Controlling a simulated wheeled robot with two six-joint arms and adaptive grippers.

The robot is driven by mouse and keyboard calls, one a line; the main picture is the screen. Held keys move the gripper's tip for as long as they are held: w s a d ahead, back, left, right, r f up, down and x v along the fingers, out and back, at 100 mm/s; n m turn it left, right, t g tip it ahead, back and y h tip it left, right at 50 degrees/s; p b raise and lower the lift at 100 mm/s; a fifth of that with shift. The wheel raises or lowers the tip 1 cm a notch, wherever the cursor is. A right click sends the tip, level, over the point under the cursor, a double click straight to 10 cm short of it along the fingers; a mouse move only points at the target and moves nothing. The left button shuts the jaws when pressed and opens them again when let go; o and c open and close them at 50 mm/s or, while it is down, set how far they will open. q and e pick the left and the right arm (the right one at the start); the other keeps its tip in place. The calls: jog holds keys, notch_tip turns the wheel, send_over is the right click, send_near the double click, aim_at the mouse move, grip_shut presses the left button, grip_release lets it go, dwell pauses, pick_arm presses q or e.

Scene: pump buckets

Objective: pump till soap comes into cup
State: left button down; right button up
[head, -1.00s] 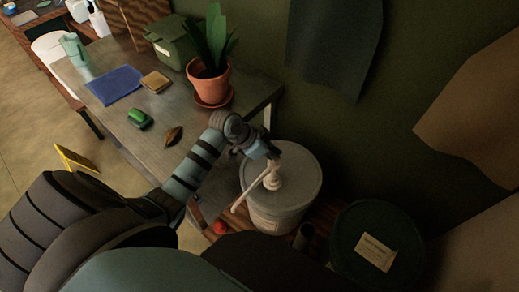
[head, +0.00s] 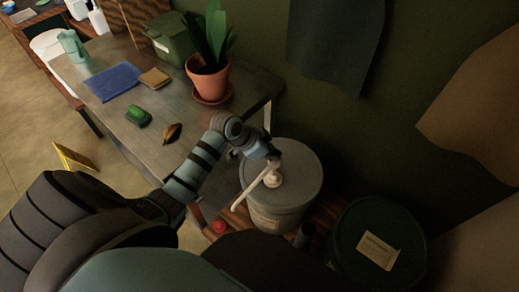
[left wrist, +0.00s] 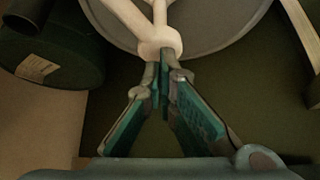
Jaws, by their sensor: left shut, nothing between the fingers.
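A grey lidded bucket (head: 258,219) has a cream pump (head: 273,180) on its lid. The long spout of the pump slants down and left past the bucket's rim. My left gripper (head: 273,158) is over the top of the pump with its fingers closed together. In the left wrist view, the shut fingertips (left wrist: 163,68) meet the pale pump head (left wrist: 160,42) and appear to touch it, with nothing between them. A small red object (head: 219,227) sits below the spout's end; I cannot tell if it is a cup. No soap shows. My right gripper is out of view.
A dark green bucket (head: 345,225) with a label stands right of the grey one, with a dark cylinder (head: 303,237) between them. The metal table (head: 190,128) at left holds a potted plant (head: 210,80), a blue cloth (head: 114,82) and a green item (head: 138,116).

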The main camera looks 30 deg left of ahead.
pick_arm(q)
jog(key=shift+s+f+b, duration=0.1)
jog(key=shift+f+b, duration=0.65)
jog(key=shift+f, duration=0.6)
notch_tip(320, 180, up, 5)
jog(key=p, duration=0.5)
jog(key=shift+p, duration=0.35)
jog(key=shift+f, duration=0.1)
notch_tip(320, 180, up, 6)
